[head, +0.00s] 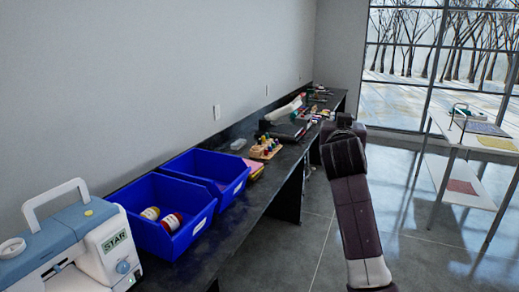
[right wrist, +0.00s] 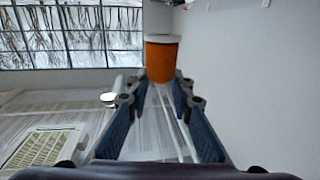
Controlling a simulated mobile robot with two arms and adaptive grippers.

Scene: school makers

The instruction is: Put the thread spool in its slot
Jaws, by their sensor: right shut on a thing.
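An orange thread spool with a pale rim (right wrist: 162,60) is upright in the right wrist view, between the tips of my right gripper (right wrist: 163,84), which is shut on it. In the head view my right arm rises in front of the bench end; its wrist hides the gripper's fingers and the spool. A light wooden rack (head: 263,154) with several coloured spools standing on it is on the dark bench, left of my arm. Its empty slots are too small to make out. My left gripper is not in view.
Two blue bins stand on the bench; the nearer bin (head: 170,241) holds a yellow and a red spool. A sewing machine (head: 65,250) is at the near left. Dark equipment (head: 289,131) and clutter lie beyond the rack. Open floor and a white table (head: 470,143) are at the right.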

